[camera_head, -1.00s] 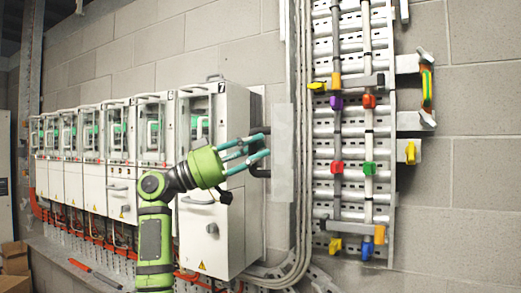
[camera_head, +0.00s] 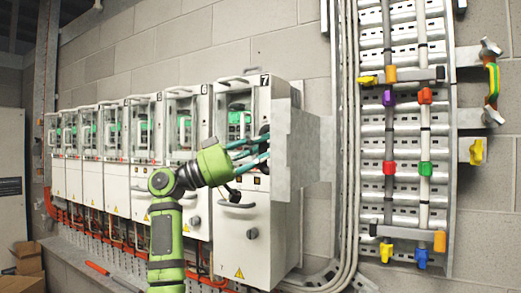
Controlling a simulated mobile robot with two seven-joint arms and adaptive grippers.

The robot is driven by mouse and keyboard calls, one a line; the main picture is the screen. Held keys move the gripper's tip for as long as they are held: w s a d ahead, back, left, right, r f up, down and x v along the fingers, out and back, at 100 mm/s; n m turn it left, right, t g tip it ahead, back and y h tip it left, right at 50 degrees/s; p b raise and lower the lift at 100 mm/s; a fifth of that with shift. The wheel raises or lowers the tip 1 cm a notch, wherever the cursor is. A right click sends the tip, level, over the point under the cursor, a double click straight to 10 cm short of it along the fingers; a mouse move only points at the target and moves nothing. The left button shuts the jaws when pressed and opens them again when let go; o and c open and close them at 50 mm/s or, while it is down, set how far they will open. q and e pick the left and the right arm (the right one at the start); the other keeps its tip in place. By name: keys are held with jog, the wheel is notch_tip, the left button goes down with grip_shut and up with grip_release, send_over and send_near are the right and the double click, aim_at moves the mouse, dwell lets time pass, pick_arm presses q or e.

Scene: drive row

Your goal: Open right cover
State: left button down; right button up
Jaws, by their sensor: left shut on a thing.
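The right cover appears to be the plain grey metal panel (camera_head: 305,145) at the right side of cabinet 7 (camera_head: 253,245). It stands out from the cabinet's side, with its broad face showing. My left gripper (camera_head: 262,150) is at the panel's left edge, with its teal fingers pointing right. It is shut on a dark handle (camera_head: 264,131) there, though the fingers hide much of the contact. My right gripper is not in view.
A row of similar grey cabinets (camera_head: 178,130) with clear windows runs left. Grey cables (camera_head: 346,150) run down the wall right of the panel. A rack with coloured clamps (camera_head: 405,205) is further right. Cardboard boxes (camera_head: 27,260) lie at lower left.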

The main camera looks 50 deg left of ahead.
pick_arm(q)
jog(key=shift+s+a+r, duration=0.15)
jog(key=shift+s+r, duration=0.1)
jog(key=shift+r, duration=0.25)
jog(key=c, duration=1)
grip_release()
jog(key=shift+d, duration=0.2)
jog(key=shift+w+d, duration=0.1)
jog(key=shift+w, duration=0.05)
jog(key=shift+f, duration=0.15)
jog(key=shift+s+a+f, duration=0.15)
jog(key=shift+s+a, duration=0.05)
jog(key=shift+s, duration=0.05)
jog(key=v, duration=1.1)
jog(key=shift+s+f, duration=0.1)
